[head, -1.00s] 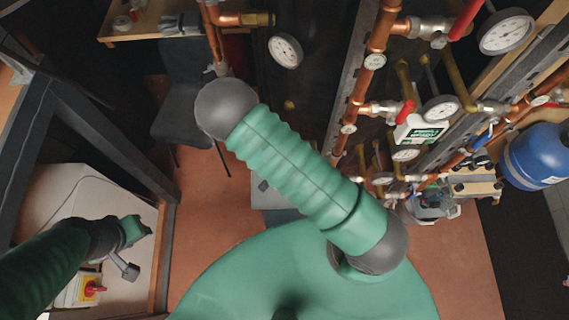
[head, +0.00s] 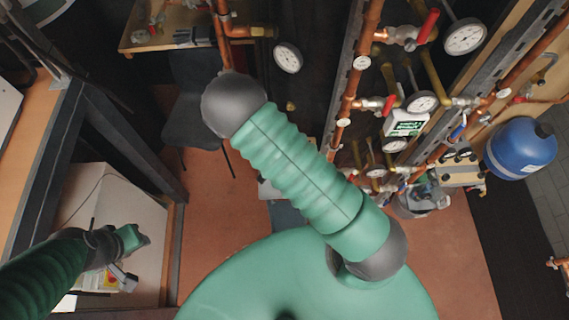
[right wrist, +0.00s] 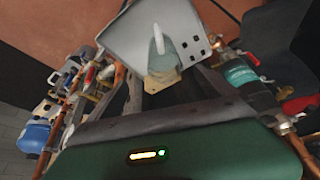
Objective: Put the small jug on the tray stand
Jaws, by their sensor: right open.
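In the right wrist view a pale grey metal plate with holes (right wrist: 190,28), which looks like the tray of the stand, lies ahead of my right gripper (right wrist: 168,95). A small pale, translucent thing with a white upper part (right wrist: 160,48) shows in front of the plate. It may be the small jug, but I cannot tell whether it rests there. My right gripper is open; its dark fingers reach toward the plate. In the head view a grey-white flat piece (head: 269,188) shows partly behind my green arm. My left gripper (head: 128,250) is at the lower left, over a white box; its jaws are unclear.
Copper pipes with gauges (head: 422,103) and valves run along the right. A blue tank (head: 520,150) and a bucket of items (head: 422,203) are beyond them. A dark chair (head: 195,110) and a wooden table (head: 165,38) stand at the back.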

